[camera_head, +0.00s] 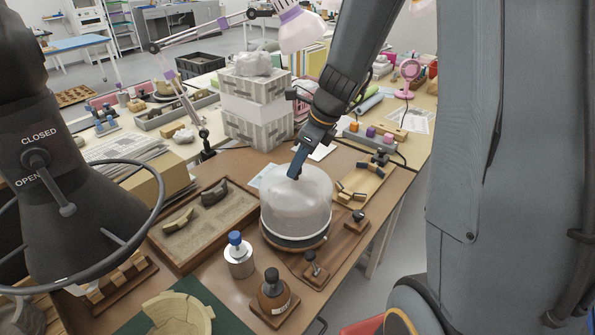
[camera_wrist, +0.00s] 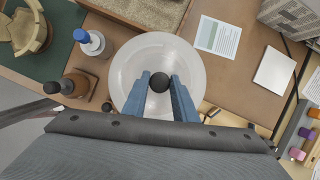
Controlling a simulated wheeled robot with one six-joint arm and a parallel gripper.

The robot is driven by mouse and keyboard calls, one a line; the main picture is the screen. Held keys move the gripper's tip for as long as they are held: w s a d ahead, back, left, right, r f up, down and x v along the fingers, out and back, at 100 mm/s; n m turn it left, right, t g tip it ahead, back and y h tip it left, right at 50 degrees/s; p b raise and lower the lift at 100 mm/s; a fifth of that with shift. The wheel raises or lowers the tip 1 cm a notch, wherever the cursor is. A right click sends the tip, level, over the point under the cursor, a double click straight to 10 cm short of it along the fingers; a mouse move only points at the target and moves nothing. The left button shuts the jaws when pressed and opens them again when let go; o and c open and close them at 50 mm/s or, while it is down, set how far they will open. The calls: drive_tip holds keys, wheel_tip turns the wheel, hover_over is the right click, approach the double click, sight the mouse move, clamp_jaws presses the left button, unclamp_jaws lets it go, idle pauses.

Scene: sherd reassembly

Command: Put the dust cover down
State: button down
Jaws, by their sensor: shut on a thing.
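The dust cover (camera_head: 297,207) is a cloudy, see-through dome over a round base with a dark rim (camera_head: 297,243) on the brown table. In the wrist view the dust cover (camera_wrist: 128,65) is a pale disc with a round black knob (camera_wrist: 159,82) at its middle. My gripper (camera_head: 294,172) comes down from above onto the top of the cover. In the wrist view my gripper (camera_wrist: 160,80) has its blue fingers on either side of the knob, shut on it. Whether the cover's lower edge touches the base or hangs just above it, I cannot tell.
A sand tray (camera_head: 165,246) with dark and tan sherds lies left of the cover. A blue-capped bottle (camera_head: 238,257) and a brown bottle (camera_head: 272,290) stand in front. A wooden tray of small pieces (camera_head: 362,185) lies right. Grey boxes (camera_head: 255,105) are stacked behind.

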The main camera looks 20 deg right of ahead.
drive_tip(key=shift+f, duration=1.05)
drive_tip(key=shift+f, duration=0.45)
drive_tip(key=shift+f+b, duration=0.15)
drive_tip(key=shift+b, duration=0.2)
drive_tip(key=c, duration=1.4)
unclamp_jaws()
drive_tip(key=shift+c, duration=0.2)
